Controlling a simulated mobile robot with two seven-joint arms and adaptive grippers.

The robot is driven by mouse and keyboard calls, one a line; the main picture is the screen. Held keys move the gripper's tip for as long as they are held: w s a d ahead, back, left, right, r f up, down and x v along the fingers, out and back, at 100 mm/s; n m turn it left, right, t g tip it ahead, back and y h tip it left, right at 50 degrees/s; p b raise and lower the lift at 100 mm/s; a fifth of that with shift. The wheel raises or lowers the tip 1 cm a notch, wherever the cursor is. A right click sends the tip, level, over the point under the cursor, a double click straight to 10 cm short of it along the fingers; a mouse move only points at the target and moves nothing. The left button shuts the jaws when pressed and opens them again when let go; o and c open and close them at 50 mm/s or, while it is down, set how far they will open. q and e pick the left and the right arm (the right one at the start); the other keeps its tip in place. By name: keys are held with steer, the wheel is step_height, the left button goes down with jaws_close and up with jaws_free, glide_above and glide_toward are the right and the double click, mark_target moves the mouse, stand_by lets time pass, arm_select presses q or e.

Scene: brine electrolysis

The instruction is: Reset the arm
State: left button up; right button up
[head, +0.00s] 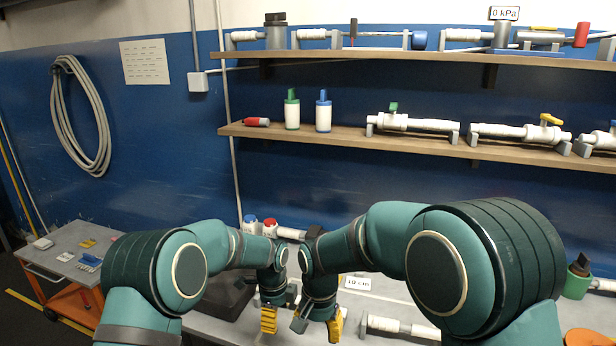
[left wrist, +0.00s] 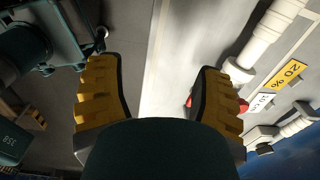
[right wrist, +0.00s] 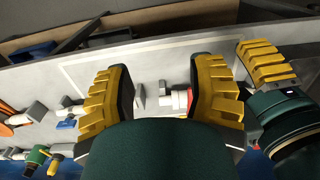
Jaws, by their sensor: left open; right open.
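My left gripper (head: 268,318) hangs over the grey workbench (head: 215,330) near the middle of the head view. In the left wrist view its yellow fingers (left wrist: 158,95) are spread wide with nothing between them. My right gripper (head: 318,325) is close beside it on the right, also pointing down. In the right wrist view its fingers (right wrist: 160,92) are apart; a small white and red fitting (right wrist: 178,98) shows beyond them, not gripped. A yellow finger of the other gripper (right wrist: 262,62) shows at the right of that view.
White pipe assemblies (head: 395,326) and a "10 cm" label (head: 357,283) lie on the bench. Two wall shelves (head: 400,142) hold pipes and bottles. An orange cart (head: 62,290) stands at the left.

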arm_select(q)
steer(key=s+f+n+h, duration=0.1)
steer(key=s+f+n, duration=0.35)
steer(key=f, duration=0.35)
arm_select(e)
steer(key=s+d+f+y, duration=0.1)
steer(key=d+f, duration=0.2)
steer(key=f, duration=0.6)
arm_select(q)
steer(key=s+a+f+n+t+h, duration=0.1)
steer(key=s+f+n, duration=0.2)
steer(key=s+n, duration=0.6)
steer(key=s+a+f+n+h, duration=0.1)
steer(key=s+f+n, duration=0.2)
steer(key=s+n, duration=0.6)
steer(key=s, duration=0.4)
steer(key=shift+f+n+t, duration=0.35)
steer(key=shift+t, duration=0.05)
arm_select(e)
steer(key=s+d+f+n+t+y, duration=0.1)
steer(key=s+d+f, duration=0.1)
steer(key=s+f, duration=0.4)
steer(key=s+d+f+t+y, duration=0.1)
steer(key=s+d+f, duration=0.2)
steer(key=s+f, duration=0.3)
steer(key=s, duration=0.3)
steer(key=shift+s+d+f+n+y, duration=0.15)
steer(key=shift+s+f+n+y, duration=0.1)
steer(key=shift+f+n+y, duration=0.15)
